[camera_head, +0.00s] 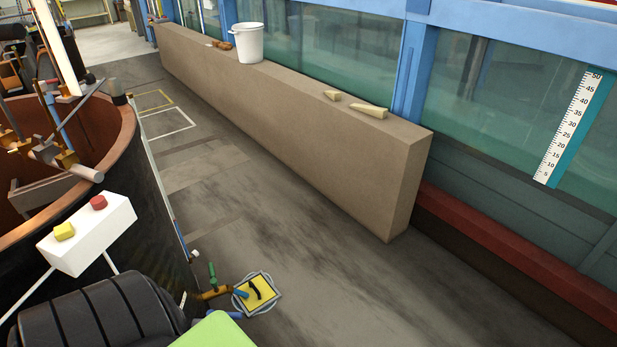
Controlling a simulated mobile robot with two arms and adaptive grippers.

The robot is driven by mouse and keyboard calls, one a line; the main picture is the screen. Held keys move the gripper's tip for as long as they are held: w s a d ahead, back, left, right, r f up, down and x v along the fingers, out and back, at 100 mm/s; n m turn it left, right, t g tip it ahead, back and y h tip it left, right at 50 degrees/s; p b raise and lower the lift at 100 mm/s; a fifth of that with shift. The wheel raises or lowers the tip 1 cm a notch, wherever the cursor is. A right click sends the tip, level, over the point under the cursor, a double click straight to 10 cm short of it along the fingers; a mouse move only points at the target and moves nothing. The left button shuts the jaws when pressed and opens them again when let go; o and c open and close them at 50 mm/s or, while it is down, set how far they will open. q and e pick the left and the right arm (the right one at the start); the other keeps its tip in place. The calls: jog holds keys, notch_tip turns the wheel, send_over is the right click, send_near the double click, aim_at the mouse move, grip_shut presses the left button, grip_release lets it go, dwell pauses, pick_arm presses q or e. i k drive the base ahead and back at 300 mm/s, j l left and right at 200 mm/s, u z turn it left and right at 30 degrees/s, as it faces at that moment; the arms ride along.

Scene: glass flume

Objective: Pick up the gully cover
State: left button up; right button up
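What looks like the gully cover (263,297) is a small yellow square plate with a dark handle-like piece across it, low on the floor at the bottom middle of the head view. I cannot tell whether the plate lies flush in the rim. Neither of my grippers shows in this view.
A long beige wall (290,125) runs along the glass flume, with a white bucket (248,46) and two wedges on top. A big round tank (99,134) and a white button box (87,234) stand left. The floor (300,260) right of the cover is clear.

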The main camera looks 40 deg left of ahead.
aim_at(255, 290)
jog(key=i+u, duration=0.35)
jog(key=i, duration=0.2)
jog(key=i+l+u, duration=0.15)
jog(key=i+u, duration=0.2)
jog(key=i, duration=0.15)
jog(key=i+l+u, duration=0.3)
jog(key=i, duration=0.2)
jog(key=i+u, duration=0.25)
jog(key=u, duration=0.15)
jog(key=i+u, duration=0.25)
jog(key=u, duration=0.2)
jog(key=i+l+u, duration=0.15)
jog(key=u, duration=0.25)
jog(key=i+l+u, duration=0.2)
jog(key=u, duration=0.2)
jog(key=i+l+u, duration=0.2)
jog(key=u, duration=0.2)
jog(key=l, duration=0.1)
